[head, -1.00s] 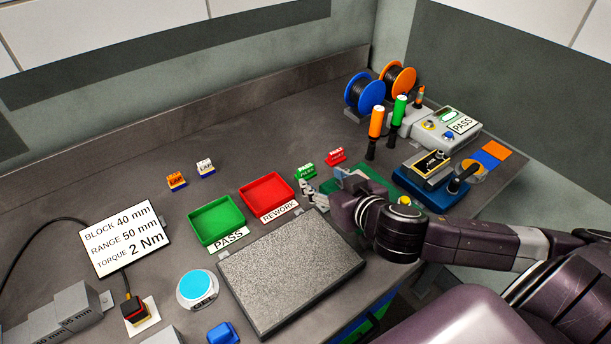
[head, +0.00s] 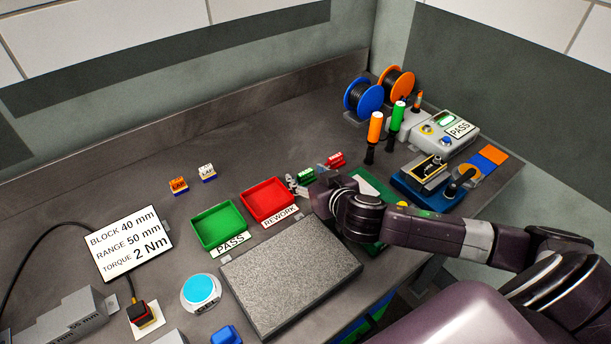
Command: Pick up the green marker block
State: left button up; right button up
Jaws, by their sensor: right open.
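The green marker block (head: 306,175), with a white label on top, sits on the grey bench to the right of the red REWORK tray. My right gripper (head: 307,179) is open, with one finger to the left of the green block and the other to its right. The block shows between the fingers; I cannot tell whether either touches it. The hand hides the bench just in front of the block. My left gripper is not in view.
A red marker block (head: 336,159) stands close behind and right of the green one. The red tray (head: 268,201) is near the gripper's left finger. A grey plate (head: 290,272) lies in front. Orange and green-handled drivers (head: 374,130) stand at the right. The back middle bench is clear.

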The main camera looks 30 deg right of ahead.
jog(key=shift+c, duration=0.5)
jog(key=c, duration=0.8)
